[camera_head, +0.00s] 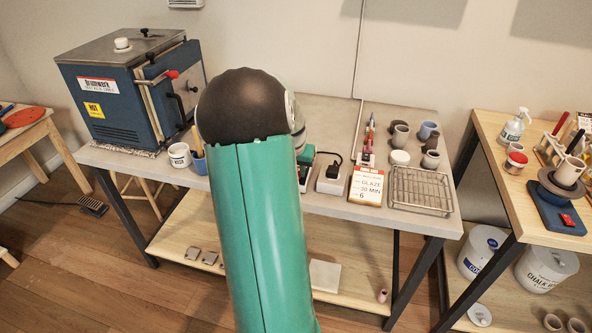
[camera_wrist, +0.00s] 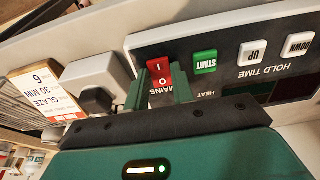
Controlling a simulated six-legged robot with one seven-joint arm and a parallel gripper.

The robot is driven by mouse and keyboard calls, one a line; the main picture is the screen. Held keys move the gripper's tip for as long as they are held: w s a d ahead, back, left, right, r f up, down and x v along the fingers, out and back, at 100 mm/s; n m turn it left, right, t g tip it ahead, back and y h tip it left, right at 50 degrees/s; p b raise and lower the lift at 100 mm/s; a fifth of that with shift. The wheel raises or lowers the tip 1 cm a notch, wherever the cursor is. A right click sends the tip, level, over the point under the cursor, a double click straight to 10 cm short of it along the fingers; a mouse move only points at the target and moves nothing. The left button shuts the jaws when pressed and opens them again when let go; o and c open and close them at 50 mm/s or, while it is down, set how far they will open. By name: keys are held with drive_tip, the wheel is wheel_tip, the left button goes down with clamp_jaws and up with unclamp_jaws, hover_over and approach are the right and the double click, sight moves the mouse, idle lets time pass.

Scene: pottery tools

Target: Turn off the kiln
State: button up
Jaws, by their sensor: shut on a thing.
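The blue kiln (camera_head: 105,95) stands at the back left of the grey bench, with a red-tipped handle on its side. In the wrist view a controller panel (camera_wrist: 226,62) appears upside down, with a red MAINS rocker switch (camera_wrist: 158,69) marked I and O, a green START button (camera_wrist: 205,62), and white UP and DOWN buttons. My gripper (camera_wrist: 159,80) has its two green fingers on either side of the red switch, shut on it. In the head view my arm hides my gripper and most of the controller; a small part (camera_head: 304,172) shows beside the arm.
A white socket box (camera_head: 330,178) with a black plug is right of the controller. A glaze card (camera_head: 366,186), a wire rack (camera_head: 421,190) and several small pots stand further right. A mug (camera_head: 180,155) is left of my arm. A wooden table (camera_head: 500,195) is at right.

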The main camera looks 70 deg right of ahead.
drive_tip(key=shift+d+y, duration=0.2)
drive_tip(key=shift+y, duration=0.5)
drive_tip(key=shift+r, duration=0.1)
drive_tip(key=o, duration=1)
drive_tip(key=r, duration=0.4)
drive_tip(key=a+r, duration=0.1)
drive_tip(key=r, duration=0.8)
drive_tip(key=shift+s+a+r, duration=0.15)
drive_tip(key=shift+a+r, duration=0.2)
drive_tip(key=shift+a, duration=0.05)
